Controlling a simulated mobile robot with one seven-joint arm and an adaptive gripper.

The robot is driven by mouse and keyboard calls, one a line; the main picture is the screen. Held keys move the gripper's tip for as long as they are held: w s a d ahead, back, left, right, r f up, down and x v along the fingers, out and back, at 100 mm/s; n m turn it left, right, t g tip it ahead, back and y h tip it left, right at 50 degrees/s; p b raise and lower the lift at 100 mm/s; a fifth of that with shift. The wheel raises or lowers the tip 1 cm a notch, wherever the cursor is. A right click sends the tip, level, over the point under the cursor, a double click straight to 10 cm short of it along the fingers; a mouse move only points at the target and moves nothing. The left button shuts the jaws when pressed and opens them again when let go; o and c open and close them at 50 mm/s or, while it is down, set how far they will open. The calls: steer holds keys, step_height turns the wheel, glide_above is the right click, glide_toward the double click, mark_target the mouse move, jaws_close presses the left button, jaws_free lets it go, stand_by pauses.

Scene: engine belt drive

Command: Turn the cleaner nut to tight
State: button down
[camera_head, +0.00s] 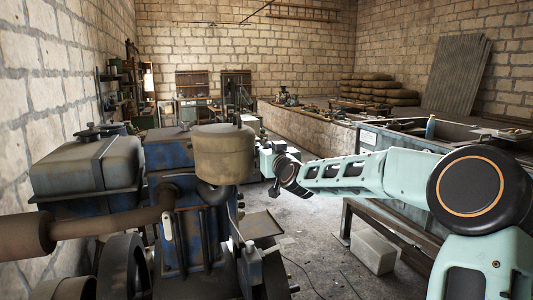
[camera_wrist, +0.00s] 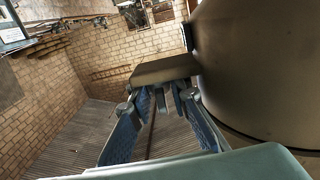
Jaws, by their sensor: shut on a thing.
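The air cleaner (camera_head: 224,154) is a dull brown round canister on top of the blue engine (camera_head: 170,150). In the wrist view its dark curved side (camera_wrist: 255,65) fills the right. My gripper (camera_head: 268,158) is just right of the canister in the head view. In the wrist view my gripper (camera_wrist: 165,90) has its fingers closed on a flat brown block beside the canister, which appears to be the cleaner nut (camera_wrist: 165,68). The exact contact and the nut's thread are hidden. I cannot tell how far it is turned.
A brown tank (camera_head: 85,165) and a rusty pipe (camera_head: 110,222) are left of the canister. A workbench (camera_head: 410,150) stands right, behind my arm, with a pale bin (camera_head: 373,251) below it. Grey floor (camera_head: 320,225) is open between engine and bench.

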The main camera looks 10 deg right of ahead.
steer(key=shift+a+f+m+h+b, duration=0.25)
steer(key=shift+f+b, duration=0.3)
steer(key=shift+b, duration=0.35)
steer(key=shift+d+r+h, duration=0.2)
steer(key=shift+r+h, duration=0.05)
steer(key=shift+r, duration=0.45)
steer(key=c, duration=2.1)
jaws_free()
steer(key=shift+r, duration=0.2)
steer(key=shift+s, duration=0.1)
steer(key=s, duration=0.8)
steer(key=shift+d, duration=0.4)
